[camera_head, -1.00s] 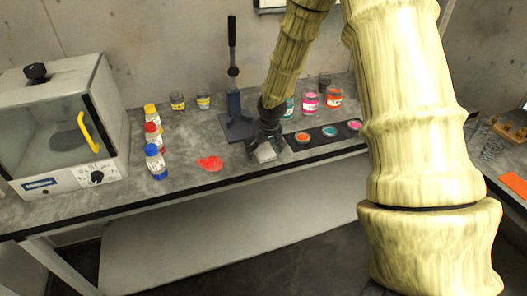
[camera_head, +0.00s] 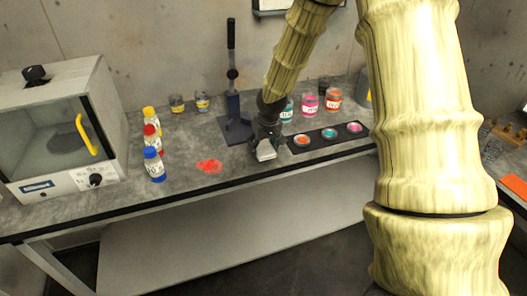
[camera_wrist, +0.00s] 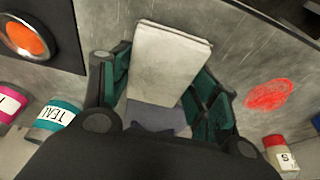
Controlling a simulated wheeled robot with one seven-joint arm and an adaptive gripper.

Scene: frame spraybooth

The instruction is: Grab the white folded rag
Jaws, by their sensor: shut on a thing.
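The white folded rag (camera_wrist: 168,65) is between the two fingers of my gripper (camera_wrist: 160,95) in the wrist view. My gripper is shut on it, with a green-padded finger against each side. In the head view the rag (camera_head: 265,151) shows as a small pale block under my dark gripper (camera_head: 267,140), near the front edge of the grey bench. I cannot tell from these views whether the rag touches the bench top.
A dark strip with paint pots (camera_head: 328,140) lies right of my gripper. A blue lever press (camera_head: 235,128) stands behind left. A red splash (camera_head: 209,166), capped bottles (camera_head: 154,165) and an oven (camera_head: 62,130) are to the left. Paint jars (camera_head: 310,104) stand behind.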

